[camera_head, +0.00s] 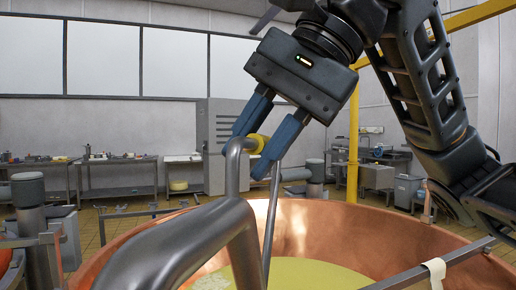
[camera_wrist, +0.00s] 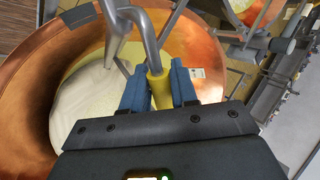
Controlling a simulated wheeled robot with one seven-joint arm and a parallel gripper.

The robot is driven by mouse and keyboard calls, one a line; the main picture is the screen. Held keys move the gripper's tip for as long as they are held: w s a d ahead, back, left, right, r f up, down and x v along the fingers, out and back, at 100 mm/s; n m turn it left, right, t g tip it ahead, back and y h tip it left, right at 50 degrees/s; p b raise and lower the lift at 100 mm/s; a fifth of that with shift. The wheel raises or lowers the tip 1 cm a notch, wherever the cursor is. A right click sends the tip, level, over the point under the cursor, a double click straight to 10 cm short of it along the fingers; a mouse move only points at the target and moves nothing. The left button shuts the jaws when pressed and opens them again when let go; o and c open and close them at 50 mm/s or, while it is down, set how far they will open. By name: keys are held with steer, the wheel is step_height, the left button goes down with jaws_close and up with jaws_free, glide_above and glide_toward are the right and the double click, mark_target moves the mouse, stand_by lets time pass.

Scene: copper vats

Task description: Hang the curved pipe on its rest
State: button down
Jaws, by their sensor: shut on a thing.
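The curved pipe (camera_head: 190,243) is a thick grey tube. In the head view it rises from the lower left over the vat and bends up to a short yellow grip (camera_head: 256,143). My gripper (camera_head: 250,152) has its two blue fingers on either side of this yellow part, shut on it. In the wrist view the yellow grip (camera_wrist: 159,92) sits between the fingers, and the grey pipe (camera_wrist: 115,28) runs away above them. A thinner grey rod (camera_head: 270,225) stands just right of the pipe. I cannot tell which part is the rest.
A large copper vat (camera_head: 345,225) with pale yellow contents (camera_head: 310,274) lies below the gripper. A metal bar (camera_head: 440,263) with a white piece crosses its right rim. A yellow post (camera_head: 353,135) stands behind. Workbenches (camera_head: 120,175) and a grey cabinet (camera_head: 218,135) line the back wall.

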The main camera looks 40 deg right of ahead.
steer(key=r+p, duration=0.1)
steer(key=r, duration=0.1)
steer(key=r+p, duration=0.2)
steer(key=a+r+p, duration=0.1)
steer(key=r, duration=0.1)
steer(key=shift+s+a+p, duration=0.1)
steer(key=shift+s+p, duration=0.3)
steer(key=s+a+r, duration=0.1)
steer(key=a+r, duration=0.1)
steer(key=r, duration=0.8)
steer(key=s+a+r, duration=0.2)
steer(key=r, duration=0.8)
steer(key=shift+s+a+r, duration=0.15)
steer(key=shift+a+r, duration=0.2)
steer(key=shift+r, duration=0.05)
